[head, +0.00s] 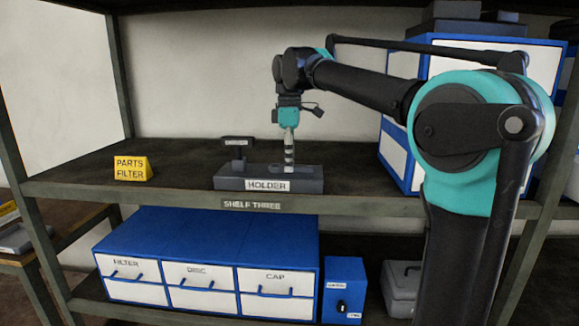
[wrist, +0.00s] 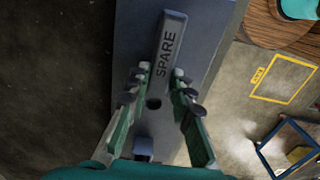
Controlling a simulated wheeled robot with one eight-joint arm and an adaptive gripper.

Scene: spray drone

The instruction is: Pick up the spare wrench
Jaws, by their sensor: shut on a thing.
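The holder (head: 228,184) is a dark grey block on the middle shelf with a white HOLDER label. In the head view my gripper (head: 289,164) points straight down over its right half. The spare wrench (wrist: 168,45) shows in the wrist view as a grey bar marked SPARE, lying along the holder (wrist: 205,45). Its near end lies between the fingertips of my gripper (wrist: 156,82), which is shut on it. I cannot tell whether the wrench is clear of the holder. In the head view it is hardly told apart from the holder.
A small labelled block on a post (head: 238,141) stands at the holder's left. A yellow PARTS FILTER block (head: 131,168) sits farther left, with bare shelf between. White and blue boxes (head: 395,155) stand to the right. Blue drawers (head: 205,240) are below.

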